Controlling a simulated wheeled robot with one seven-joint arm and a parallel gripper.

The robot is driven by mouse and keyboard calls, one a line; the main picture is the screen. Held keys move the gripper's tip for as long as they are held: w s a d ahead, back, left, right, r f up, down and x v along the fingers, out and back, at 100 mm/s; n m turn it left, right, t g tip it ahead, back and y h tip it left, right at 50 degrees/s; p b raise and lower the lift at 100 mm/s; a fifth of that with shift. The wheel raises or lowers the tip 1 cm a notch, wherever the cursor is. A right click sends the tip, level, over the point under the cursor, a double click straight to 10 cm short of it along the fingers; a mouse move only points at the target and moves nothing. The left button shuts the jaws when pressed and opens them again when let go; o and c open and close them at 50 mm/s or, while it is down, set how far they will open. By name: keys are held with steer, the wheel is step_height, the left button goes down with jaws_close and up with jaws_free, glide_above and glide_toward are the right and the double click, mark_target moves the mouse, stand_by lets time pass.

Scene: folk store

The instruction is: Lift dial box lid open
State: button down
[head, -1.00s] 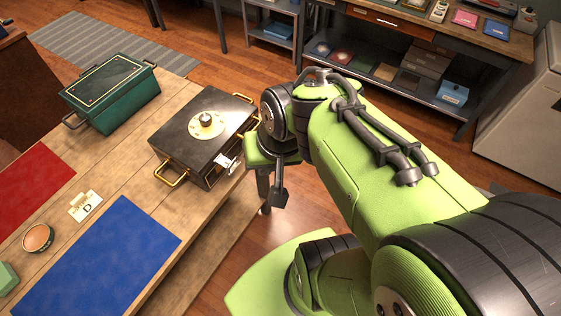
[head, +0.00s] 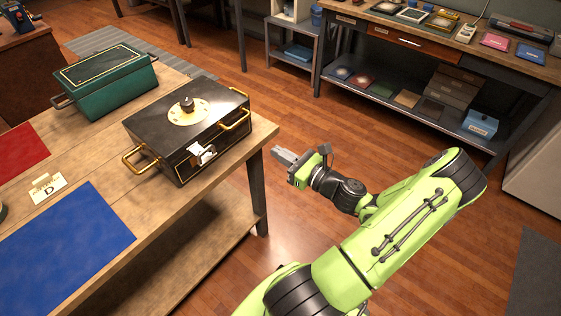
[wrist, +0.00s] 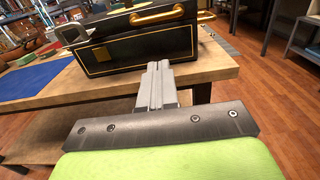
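The black dial box (head: 190,130) with gold trim stands on the wooden table near its right edge. Its lid (head: 160,112) lies closed, with a dark knob on a cream dial (head: 188,110) on top. A silver latch (head: 203,154) hangs on the front, and a gold handle (head: 233,121) sits at its right. My gripper (head: 282,156) is in the air off the table's right edge, apart from the box. In the wrist view its fingers (wrist: 157,78) lie together with nothing between them, pointing toward the box front (wrist: 145,50).
A green box (head: 105,82) stands behind the black box. A blue mat (head: 70,245), a red mat (head: 20,150) and a card marked D (head: 47,189) lie on the table (head: 150,200). Open floor (head: 310,110) separates the table from a shelved workbench (head: 400,110).

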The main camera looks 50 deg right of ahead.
steer(key=w+b, duration=0.1)
steer(key=w, duration=0.7)
steer(key=shift+w+a, duration=0.15)
steer(key=shift+w, duration=0.2)
steer(key=shift+w, duration=0.15)
stand_by(1.5)
steer(key=shift+w+a+p, duration=0.1)
steer(key=shift+w+p, duration=0.9)
steer(key=shift+w, duration=2.1)
steer(key=shift+w, duration=0.15)
steer(key=shift+s, duration=0.4)
